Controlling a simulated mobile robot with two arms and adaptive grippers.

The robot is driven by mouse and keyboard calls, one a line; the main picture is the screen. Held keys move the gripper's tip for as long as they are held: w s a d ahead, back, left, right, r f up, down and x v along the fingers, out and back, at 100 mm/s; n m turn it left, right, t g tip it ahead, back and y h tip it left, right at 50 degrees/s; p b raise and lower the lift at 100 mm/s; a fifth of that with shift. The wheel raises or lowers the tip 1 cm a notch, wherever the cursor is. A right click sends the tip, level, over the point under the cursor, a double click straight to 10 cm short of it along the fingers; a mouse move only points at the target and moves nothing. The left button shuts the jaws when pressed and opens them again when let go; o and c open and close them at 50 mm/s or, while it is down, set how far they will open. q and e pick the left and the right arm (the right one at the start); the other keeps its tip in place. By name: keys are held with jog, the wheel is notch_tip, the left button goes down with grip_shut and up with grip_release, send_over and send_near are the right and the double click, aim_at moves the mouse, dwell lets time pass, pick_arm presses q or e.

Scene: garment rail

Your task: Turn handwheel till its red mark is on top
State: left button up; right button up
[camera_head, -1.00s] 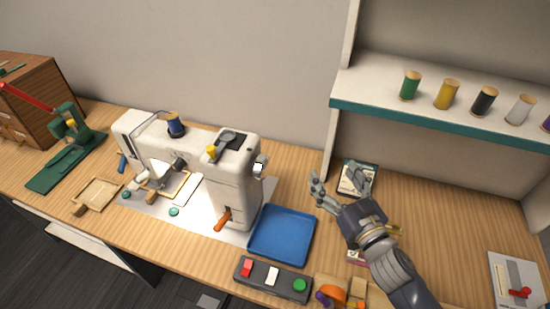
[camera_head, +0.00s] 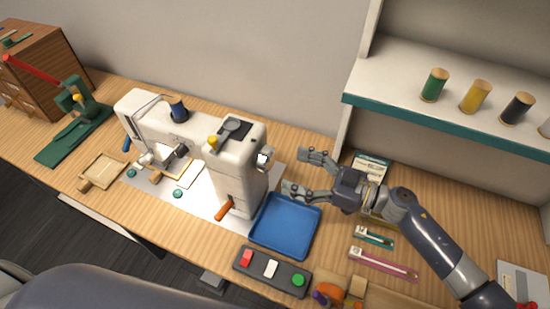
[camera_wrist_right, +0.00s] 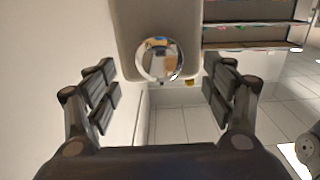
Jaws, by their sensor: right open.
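The white sewing machine (camera_head: 240,165) stands on the wooden table. Its handwheel (camera_head: 264,159) is a small shiny disc on the right end. In the right wrist view the handwheel (camera_wrist_right: 159,60) is a mirror-like chrome disc on the machine's end face, ahead between my fingers. I cannot make out a red mark for certain on it. My right gripper (camera_head: 297,172) is open and empty, pointing left at the handwheel, a short gap away. In the wrist view its fingers (camera_wrist_right: 162,92) are spread wide, one on each side. My left gripper is out of view.
A blue tray (camera_head: 286,226) lies below my right gripper. A control box with buttons (camera_head: 271,270) is in front of it. The shelf (camera_head: 420,115) with thread spools (camera_head: 475,97) rises behind my right arm. An orange lever (camera_head: 224,210) sticks out at the machine's front.

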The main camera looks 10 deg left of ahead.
aim_at(272, 162)
jog(key=a, duration=0.3)
jog(key=w+a+p, duration=0.1)
jog(key=a, duration=0.2)
jog(key=shift+w, duration=0.1)
jog(key=c, duration=1.1)
